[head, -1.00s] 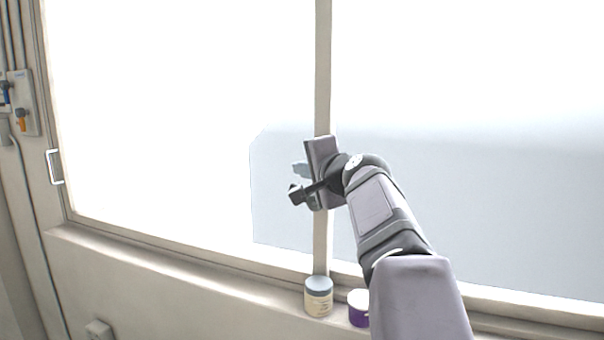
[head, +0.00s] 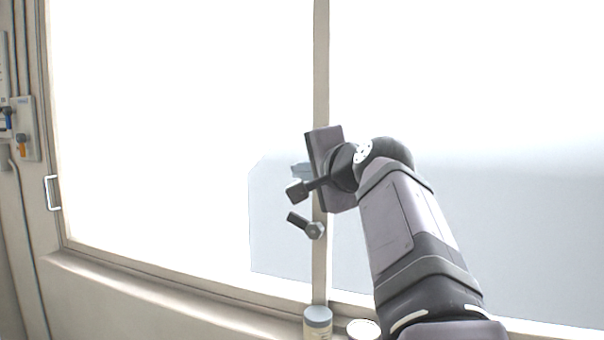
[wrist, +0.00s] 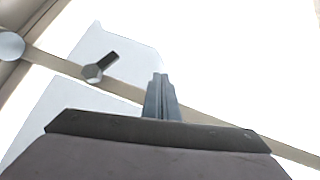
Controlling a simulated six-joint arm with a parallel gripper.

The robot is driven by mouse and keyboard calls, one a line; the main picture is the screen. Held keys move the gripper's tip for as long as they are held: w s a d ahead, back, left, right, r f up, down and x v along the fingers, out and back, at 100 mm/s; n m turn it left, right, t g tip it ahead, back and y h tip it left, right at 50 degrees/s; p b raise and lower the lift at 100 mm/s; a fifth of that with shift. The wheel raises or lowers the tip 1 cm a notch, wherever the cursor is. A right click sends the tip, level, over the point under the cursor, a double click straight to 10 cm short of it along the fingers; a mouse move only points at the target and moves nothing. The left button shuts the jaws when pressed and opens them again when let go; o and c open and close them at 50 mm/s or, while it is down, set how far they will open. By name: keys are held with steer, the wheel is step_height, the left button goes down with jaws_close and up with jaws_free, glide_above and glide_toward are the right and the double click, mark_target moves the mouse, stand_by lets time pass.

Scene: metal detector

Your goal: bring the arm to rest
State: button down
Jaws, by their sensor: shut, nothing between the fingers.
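My gripper (head: 299,170) is raised in front of the window's upright bar in the head view, pointing left and away. The same bolt-like piece (wrist: 93,72) is left of the fingers in the wrist view.
A jar with a grey-blue lid (head: 318,316) and a white-topped tub (head: 363,329) stand at the sill, cut off by the bottom edge. The bright window's upright bar (head: 320,75) runs behind the gripper. A wall switch panel (head: 25,128) and a handle (head: 52,193) are left.

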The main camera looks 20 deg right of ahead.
stand_by(0.3)
steer(key=s+d+f+n+g, duration=0.1)
steer(key=f+n+g, duration=0.2)
steer(key=f, duration=0.7)
steer(key=s+d+f+n+g+h, duration=0.1)
steer(key=s+d+f+n+g, duration=0.15)
steer(key=f, duration=0.85)
steer(key=s+f+n+g, duration=0.15)
steer(key=f+n, duration=0.25)
steer(key=f, duration=0.6)
steer(key=s+a+f+n+g, duration=0.1)
steer(key=s+a+f+g, duration=0.2)
steer(key=s+f, duration=0.45)
steer(key=s+a+f+n+g, duration=0.2)
steer(key=s+a+f+g, duration=0.15)
steer(key=f, duration=0.75)
steer(key=s+a+f+n+g, duration=0.1)
steer(key=s+a+f+n, duration=0.1)
steer(key=s+a+f, duration=0.2)
steer(key=s+a+f+n+g+y, duration=0.1)
steer(key=s+a+f, duration=0.2)
steer(key=s+a, duration=0.2)
steer(key=shift+s+f+n, duration=0.35)
steer(key=shift+s+f, duration=0.05)
steer(key=shift+s, duration=1.05)
steer(key=shift+g, duration=0.25)
